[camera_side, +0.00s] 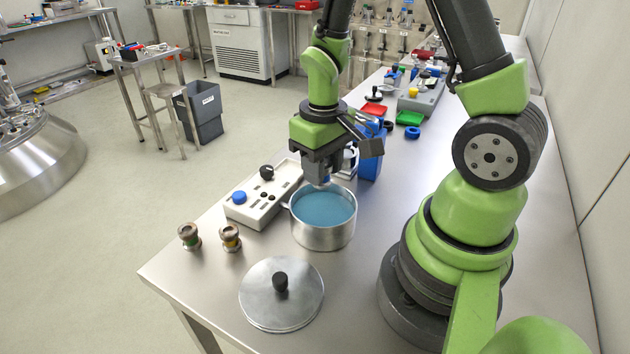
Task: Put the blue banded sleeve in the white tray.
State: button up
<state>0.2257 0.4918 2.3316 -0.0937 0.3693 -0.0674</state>
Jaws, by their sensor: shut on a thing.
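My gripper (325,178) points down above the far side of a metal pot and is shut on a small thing. A bit of blue shows between the fingertips, which fits the blue banded sleeve (326,181); most of it is hidden by the fingers. It is above the pot's rim, and I cannot tell its exact height. I cannot make out a white tray; my arm hides part of the bench.
The open pot (322,236) holds blue liquid. Its lid (281,296) lies in front. Nearby are a control box (262,205) and blue container (371,160). Red (374,109) and green (409,118) trays lie farther back.

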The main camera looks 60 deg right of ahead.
jog(key=w+d, duration=0.4)
jog(key=w, duration=0.3)
send_over(291, 172)
notch_tip(291, 172, down, 10)
jog(key=shift+a+r, duration=0.1)
jog(key=shift+r, duration=0.1)
jog(key=o, duration=1)
jog(key=shift+f, duration=0.15)
